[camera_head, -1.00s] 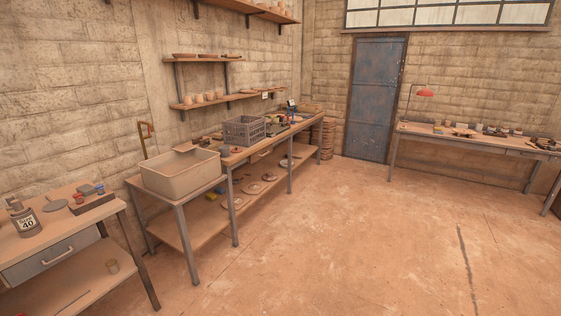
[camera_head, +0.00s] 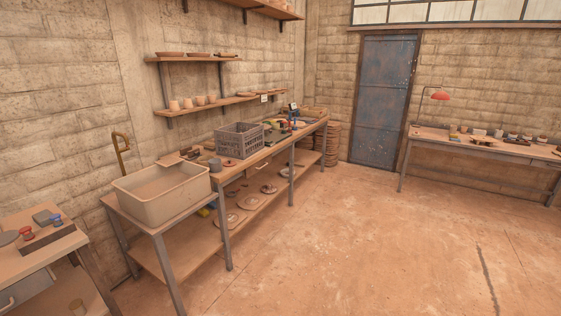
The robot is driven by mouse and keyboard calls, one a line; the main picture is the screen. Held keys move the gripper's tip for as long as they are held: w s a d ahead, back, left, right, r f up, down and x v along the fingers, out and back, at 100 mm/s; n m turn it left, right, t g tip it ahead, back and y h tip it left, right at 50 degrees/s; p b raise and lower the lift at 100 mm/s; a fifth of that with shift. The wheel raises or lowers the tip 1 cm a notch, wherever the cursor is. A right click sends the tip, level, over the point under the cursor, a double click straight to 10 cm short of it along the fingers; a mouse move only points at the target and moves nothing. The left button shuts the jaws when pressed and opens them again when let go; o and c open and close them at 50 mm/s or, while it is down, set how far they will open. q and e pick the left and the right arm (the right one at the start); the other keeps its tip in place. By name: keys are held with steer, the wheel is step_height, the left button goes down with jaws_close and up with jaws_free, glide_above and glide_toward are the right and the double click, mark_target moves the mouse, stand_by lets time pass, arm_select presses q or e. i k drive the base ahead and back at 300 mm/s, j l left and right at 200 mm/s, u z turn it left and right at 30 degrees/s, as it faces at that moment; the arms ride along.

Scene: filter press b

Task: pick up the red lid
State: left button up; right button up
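A small red round object (camera_head: 26,233) sits on the near left table (camera_head: 60,247). It could be the red lid, but it is too small to tell for sure. A small blue object (camera_head: 57,221) stands beside it, to its right, at the edge of a dark, low block or tray (camera_head: 47,242). Neither of my grippers shows in the head view.
A beige basin (camera_head: 165,205) stands on a metal-legged stand (camera_head: 168,262) right of the near table. A long workbench (camera_head: 265,153) with a grey crate (camera_head: 239,139) runs along the wall. Another bench (camera_head: 480,150) is at the right. The middle floor is open.

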mark_target(229, 163)
steer(key=i, duration=0.9)
steer(key=i+u, duration=0.35)
steer(key=i+l+u, duration=0.3)
steer(key=i, duration=0.15)
steer(key=i+l+u, duration=0.15)
steer(key=i+u, duration=0.15)
steer(key=u, duration=0.15)
steer(key=i+l+u, duration=0.25)
steer(key=u, duration=0.2)
steer(key=i+l+u, duration=0.25)
steer(key=l+u, duration=0.25)
steer(key=l, duration=0.2)
steer(key=i+l+u, duration=0.25)
steer(key=l, duration=0.15)
steer(key=l+u, duration=0.25)
steer(key=l, duration=0.15)
